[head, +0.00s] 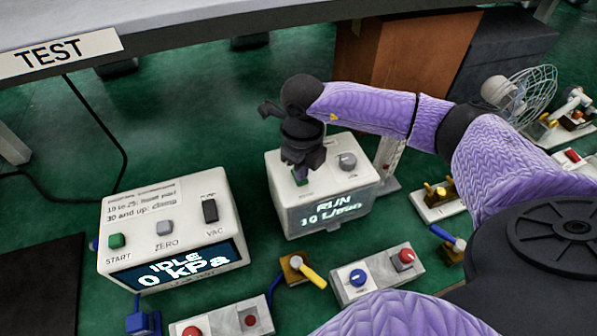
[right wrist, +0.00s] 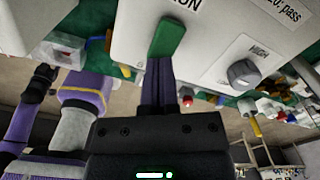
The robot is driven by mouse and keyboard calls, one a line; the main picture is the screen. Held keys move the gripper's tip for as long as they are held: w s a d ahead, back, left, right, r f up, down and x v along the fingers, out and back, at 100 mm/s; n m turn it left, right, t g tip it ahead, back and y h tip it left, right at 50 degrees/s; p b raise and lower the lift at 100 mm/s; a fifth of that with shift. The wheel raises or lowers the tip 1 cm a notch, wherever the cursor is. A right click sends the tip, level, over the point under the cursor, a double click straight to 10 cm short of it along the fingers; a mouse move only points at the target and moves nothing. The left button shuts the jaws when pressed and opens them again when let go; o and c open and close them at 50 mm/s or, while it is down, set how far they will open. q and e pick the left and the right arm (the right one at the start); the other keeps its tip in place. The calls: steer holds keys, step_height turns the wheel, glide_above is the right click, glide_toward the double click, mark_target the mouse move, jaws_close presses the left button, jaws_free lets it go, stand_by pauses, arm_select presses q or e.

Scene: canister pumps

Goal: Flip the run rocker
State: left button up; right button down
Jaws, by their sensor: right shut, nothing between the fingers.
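The pump box (head: 328,205) is white, and its display reads "RUN 10 L/min". Its green run rocker (right wrist: 168,38) shows at the top of the right wrist view; in the head view a little of it (head: 301,178) shows below the fingertips. My right gripper (head: 299,168) points down over the rocker, shut and empty. In the right wrist view its closed fingers (right wrist: 160,62) end at the rocker's near end; whether they press on it I cannot tell. A grey knob (head: 347,161) sits to the right on the box top. My left gripper is not in view.
A white tester box (head: 170,215) reading "IDLE 0 kPa" stands to the left. Switch boxes (head: 376,275) and a yellow-handled lever (head: 305,268) lie in front. A wire-guarded fan (head: 525,95) and a brown block (head: 400,55) are behind. Green mat lies free between the two boxes.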

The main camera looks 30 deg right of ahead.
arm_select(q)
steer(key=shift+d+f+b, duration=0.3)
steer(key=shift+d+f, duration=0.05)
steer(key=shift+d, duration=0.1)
arm_select(e)
steer(key=shift+f, duration=0.45)
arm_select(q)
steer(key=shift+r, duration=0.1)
arm_select(e)
steer(key=shift+r, duration=0.1)
step_height(320, 180, up, 7)
steer(key=p, duration=0.6)
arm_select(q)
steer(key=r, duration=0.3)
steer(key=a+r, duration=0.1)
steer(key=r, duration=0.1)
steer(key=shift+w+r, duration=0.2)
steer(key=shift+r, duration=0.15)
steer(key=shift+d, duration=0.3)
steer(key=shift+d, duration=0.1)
